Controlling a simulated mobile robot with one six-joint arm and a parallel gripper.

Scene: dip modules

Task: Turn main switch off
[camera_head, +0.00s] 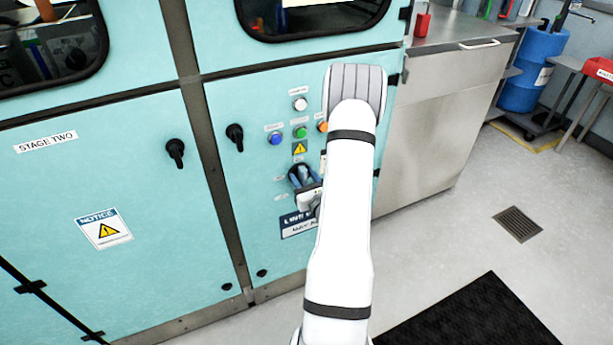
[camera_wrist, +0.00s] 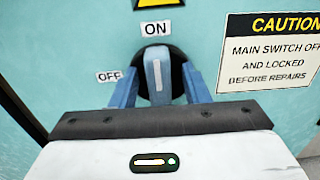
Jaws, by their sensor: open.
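The main switch (camera_wrist: 157,75) is a round black rotary switch with a grey handle bar. In the wrist view its handle stands upright, pointing at the ON label (camera_wrist: 156,29). The OFF label (camera_wrist: 109,76) is to its left. My gripper (camera_wrist: 158,90) is open, with one blue-grey finger on each side of the switch. I cannot tell whether the fingers touch it. In the head view my gripper (camera_head: 306,177) is at the turquoise panel, and the gripper and arm hide most of the switch.
A caution sign (camera_wrist: 271,50) is right of the switch. Above it on the panel are white (camera_head: 300,104), blue (camera_head: 275,138), green (camera_head: 300,132) and orange (camera_head: 322,127) buttons. Black door handles (camera_head: 235,136) (camera_head: 175,152) stick out to the left. A steel cabinet (camera_head: 430,130) stands at right.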

